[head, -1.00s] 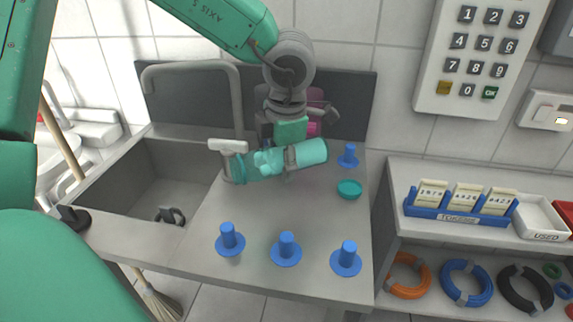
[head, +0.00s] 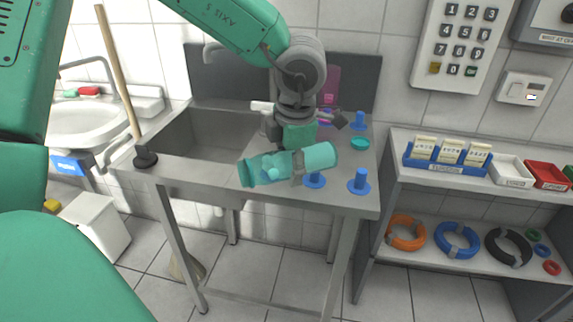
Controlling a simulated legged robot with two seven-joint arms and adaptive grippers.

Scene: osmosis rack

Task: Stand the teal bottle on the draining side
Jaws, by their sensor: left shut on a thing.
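The teal bottle (head: 319,157) is held on its side, roughly level, in front of the steel sink unit. Its ribbed end (head: 247,172) points left. My left gripper (head: 297,167) comes down from above and is shut around the bottle's middle. The draining side (head: 348,163) is the flat steel top right of the basin, partly hidden by the gripper and bottle. Blue pegs on round bases stand on it, one at the front right (head: 359,183) and one at the back (head: 360,121). A teal cap (head: 360,144) lies near its right edge. My right gripper is out of view.
The sink basin (head: 212,135) is left of the draining side. A magenta object (head: 331,82) stands behind the gripper.

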